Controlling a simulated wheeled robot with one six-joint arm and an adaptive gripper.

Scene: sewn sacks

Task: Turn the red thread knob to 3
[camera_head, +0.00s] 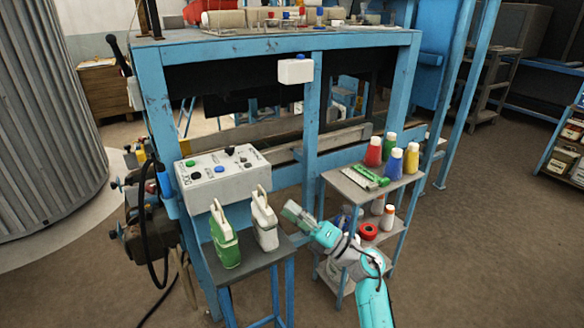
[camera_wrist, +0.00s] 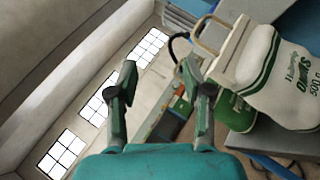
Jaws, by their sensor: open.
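My gripper (camera_head: 292,210) is open and empty. It is held just right of the white sack (camera_head: 264,218) and away from the panel. In the wrist view its two fingers (camera_wrist: 159,76) stand apart with nothing between them. A grey control box (camera_head: 235,183) with green, blue and black knobs or buttons sits on the blue frame, behind the sacks and left of my gripper. I cannot make out a red thread knob or its numbers in either view; the box markings are too small to read.
A green sack (camera_head: 224,236) stands beside the white one on a small dark stand (camera_head: 246,254). Right of my gripper, a shelf (camera_head: 353,190) holds red, green, blue and yellow cones. A red ring (camera_head: 368,231) lies lower. Open floor (camera_head: 470,260) spreads to the right.

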